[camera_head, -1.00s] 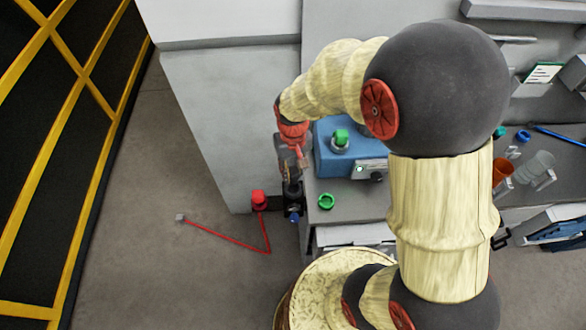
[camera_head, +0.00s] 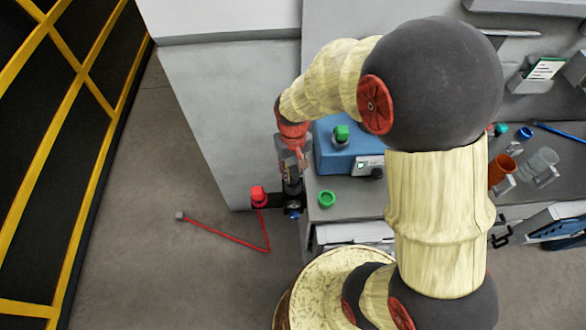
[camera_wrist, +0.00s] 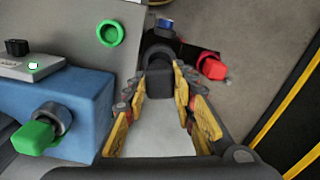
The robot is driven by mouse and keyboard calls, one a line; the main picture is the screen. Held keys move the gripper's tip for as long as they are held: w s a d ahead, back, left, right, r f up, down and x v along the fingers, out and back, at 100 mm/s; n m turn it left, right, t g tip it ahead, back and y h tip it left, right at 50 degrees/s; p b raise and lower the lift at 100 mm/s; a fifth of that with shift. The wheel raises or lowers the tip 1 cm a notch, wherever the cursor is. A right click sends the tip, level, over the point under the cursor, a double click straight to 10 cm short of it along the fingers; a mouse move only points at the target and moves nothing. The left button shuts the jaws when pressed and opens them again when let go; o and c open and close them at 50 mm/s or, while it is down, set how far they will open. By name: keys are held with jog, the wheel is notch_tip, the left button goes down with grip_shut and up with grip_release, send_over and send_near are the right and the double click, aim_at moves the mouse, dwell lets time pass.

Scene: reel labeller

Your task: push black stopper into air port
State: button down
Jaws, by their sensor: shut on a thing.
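My gripper (camera_wrist: 163,75) points down, with its yellow-padded fingers closed around a black piece (camera_wrist: 160,56), which looks like the black stopper. In the head view my gripper (camera_head: 291,168) is at the bench's left edge, over a black fitting (camera_head: 293,207) on a dark bracket (camera_head: 270,201). The air port's opening is hidden under the held piece. I cannot tell whether the stopper touches the port or is seated in it.
A red cap (camera_head: 258,194) stands on the bracket, left of my gripper. A red cord (camera_head: 225,239) runs to the floor. A blue box (camera_head: 333,158) with a green knob (camera_head: 341,133) stands close right. A green ring (camera_head: 327,199) lies on the bench.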

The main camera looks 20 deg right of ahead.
jog(key=shift+f+b, duration=1.4)
jog(key=shift+f, duration=1)
jog(key=shift+f, duration=0.45)
dwell(0.6)
jog(key=c, duration=1.4)
grip_release()
jog(key=shift+r, duration=0.15)
notch_tip(320, 180, up, 12)
jog(key=shift+f, duration=0.1)
jog(key=s+r+t+b, duration=0.2)
jog(key=s+r, duration=0.1)
jog(key=s, duration=0.1)
jog(key=s+r+t+b, duration=0.1)
jog(key=s+r+b, duration=0.1)
jog(key=s, duration=0.3)
jog(key=s+r+t+b, duration=0.2)
jog(key=s+r, duration=0.3)
jog(key=shift+t+b, duration=0.3)
jog(key=shift+b, duration=0.05)
